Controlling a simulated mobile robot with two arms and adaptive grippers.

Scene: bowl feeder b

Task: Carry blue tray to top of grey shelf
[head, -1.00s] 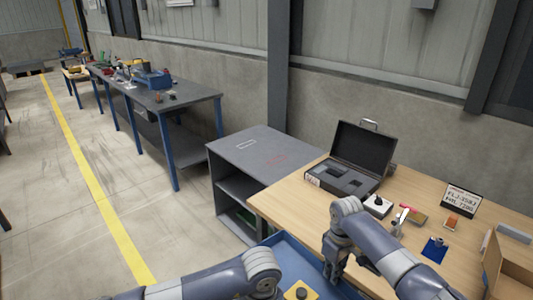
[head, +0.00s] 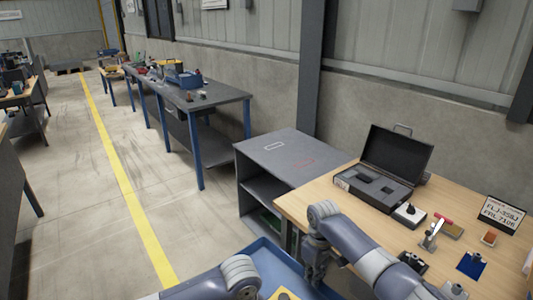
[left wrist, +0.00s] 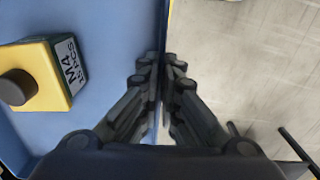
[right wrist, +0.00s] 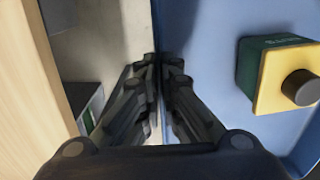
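The blue tray (head: 266,262) is low at the bottom of the head view, left of the wooden table. In the left wrist view my left gripper (left wrist: 166,62) is shut on the tray wall (left wrist: 110,80). In the right wrist view my right gripper (right wrist: 160,62) is shut on the opposite tray wall (right wrist: 205,70); in the head view the right gripper (head: 314,272) shows at the tray's right side. A green and yellow box with a black knob (left wrist: 45,75) lies in the tray. The grey shelf (head: 285,150) stands ahead, its top bare but for printed marks.
The wooden table (head: 335,212) adjoins the shelf on the right and carries an open black case (head: 390,165), a red-handled clamp (head: 434,233) and a sign (head: 500,214). A long workbench (head: 205,97) stands at the back left. The floor left of the shelf is clear.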

